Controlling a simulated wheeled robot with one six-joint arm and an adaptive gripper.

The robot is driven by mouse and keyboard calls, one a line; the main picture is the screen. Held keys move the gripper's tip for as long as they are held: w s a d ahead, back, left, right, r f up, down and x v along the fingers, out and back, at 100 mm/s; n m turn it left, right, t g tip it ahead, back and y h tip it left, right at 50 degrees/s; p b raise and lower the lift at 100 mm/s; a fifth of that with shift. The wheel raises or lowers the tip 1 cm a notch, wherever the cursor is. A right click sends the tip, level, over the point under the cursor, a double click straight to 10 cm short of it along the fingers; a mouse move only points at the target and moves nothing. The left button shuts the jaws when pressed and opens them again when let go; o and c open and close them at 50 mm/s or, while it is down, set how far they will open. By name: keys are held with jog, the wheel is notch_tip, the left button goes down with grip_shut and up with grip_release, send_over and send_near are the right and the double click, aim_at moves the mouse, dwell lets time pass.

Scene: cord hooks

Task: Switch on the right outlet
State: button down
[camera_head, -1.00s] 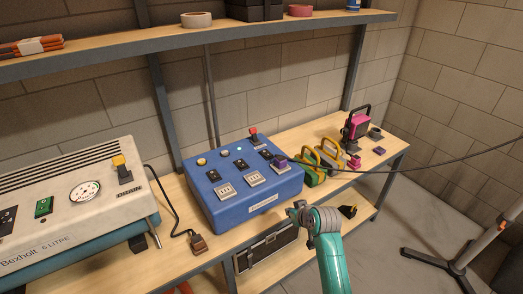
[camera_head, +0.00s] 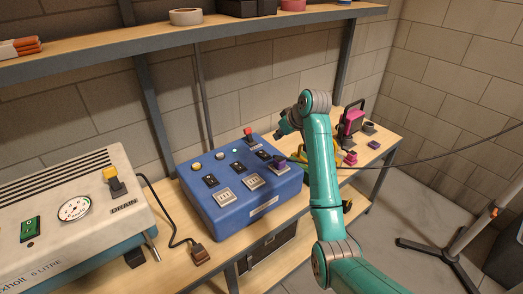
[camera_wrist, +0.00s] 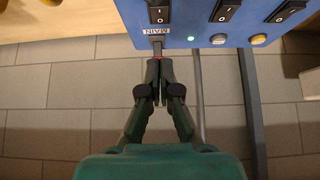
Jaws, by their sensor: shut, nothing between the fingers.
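The blue power box (camera_head: 235,227) stands on the bench. Three outlets run along it, with a black rocker switch by each. The right outlet has a purple plug (camera_head: 282,162) in it; its rocker (camera_head: 264,155) also shows in the wrist view (camera_wrist: 158,13). I cannot tell which way that rocker is tipped. The red main switch (camera_head: 248,134) is at the back right corner, with its MAIN label (camera_wrist: 156,31) upside down in the wrist view. My gripper (camera_head: 280,132) is shut and empty near that corner; its fingertips (camera_wrist: 158,62) are near the label.
A green lamp (camera_wrist: 191,38) glows beside MAIN. The middle rocker (camera_wrist: 228,10) and left rocker (camera_wrist: 284,11) are on the same face. A white machine (camera_head: 80,185) stands left, yellow and pink items (camera_head: 352,121) right. A black cable (camera_head: 420,164) crosses at right. A shelf (camera_head: 190,35) hangs above.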

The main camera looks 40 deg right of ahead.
jog(key=shift+w+r, duration=0.2)
jog(key=shift+r, duration=0.2)
jog(key=shift+f, duration=0.1)
send_over(266, 155)
jog(key=s, duration=0.1)
jog(key=f, duration=0.7)
jog(key=shift+s+f, duration=0.1)
jog(key=shift+s, duration=0.1)
notch_tip(266, 155, down, 4)
jog(key=shift+r, duration=0.25)
jog(key=shift+f, duration=0.55)
jog(key=shift+s+f+t, duration=0.25)
jog(key=shift+f+t, duration=0.15)
jog(key=shift+f, duration=0.15)
jog(key=shift+w+r, duration=0.1)
jog(key=shift+r, duration=0.1)
